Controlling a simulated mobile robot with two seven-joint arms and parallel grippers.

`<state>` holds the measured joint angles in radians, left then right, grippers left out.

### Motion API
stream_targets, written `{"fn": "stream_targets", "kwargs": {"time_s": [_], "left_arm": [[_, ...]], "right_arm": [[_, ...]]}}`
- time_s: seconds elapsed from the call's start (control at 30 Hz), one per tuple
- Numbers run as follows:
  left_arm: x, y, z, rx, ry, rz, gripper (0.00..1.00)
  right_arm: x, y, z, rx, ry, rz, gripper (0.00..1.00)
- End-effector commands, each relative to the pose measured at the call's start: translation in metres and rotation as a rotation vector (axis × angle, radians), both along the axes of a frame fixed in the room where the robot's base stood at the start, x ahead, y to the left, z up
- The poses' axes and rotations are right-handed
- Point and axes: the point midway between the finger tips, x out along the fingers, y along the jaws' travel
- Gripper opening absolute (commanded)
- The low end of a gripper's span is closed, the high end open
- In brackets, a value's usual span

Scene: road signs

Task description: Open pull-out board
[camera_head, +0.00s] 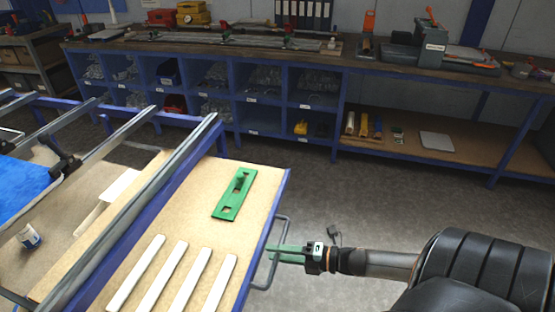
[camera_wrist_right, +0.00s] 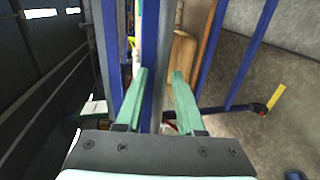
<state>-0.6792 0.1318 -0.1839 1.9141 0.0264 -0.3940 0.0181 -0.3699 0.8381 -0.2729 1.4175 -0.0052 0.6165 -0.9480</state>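The pull-out board (camera_head: 192,226) is a light wooden panel with a blue edge, extending beyond the blue and grey frame rails. Its grey bar handle (camera_head: 284,232) sticks out from the right edge. My right gripper (camera_head: 272,251), with green fingers, reaches from the right to the handle. In the right wrist view, the fingers of my right gripper (camera_wrist_right: 160,74) are apart, with a blue bar showing in the gap. I cannot tell whether they touch the handle. My left gripper is not in view.
A green plate (camera_head: 236,192) and several pale strips (camera_head: 136,273) lie on the board. Behind are a blue shelf unit (camera_head: 234,125) and a workbench (camera_head: 440,86). Grey floor (camera_head: 350,200) is clear right of the board.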

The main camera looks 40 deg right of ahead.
Motion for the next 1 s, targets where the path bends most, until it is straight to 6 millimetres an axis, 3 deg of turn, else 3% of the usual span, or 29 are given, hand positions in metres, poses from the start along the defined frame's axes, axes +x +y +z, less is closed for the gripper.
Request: {"fn": "stream_targets", "kwargs": {"time_s": [0.47, 1.0], "left_arm": [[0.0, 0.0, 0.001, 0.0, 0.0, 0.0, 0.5], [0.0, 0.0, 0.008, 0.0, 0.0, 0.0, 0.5]], "right_arm": [[-0.008, -0.004, 0.001, 0.0, 0.002, 0.001, 0.47], [-0.087, -0.05, 0.02, 0.0, 0.004, 0.001, 0.47]]}}
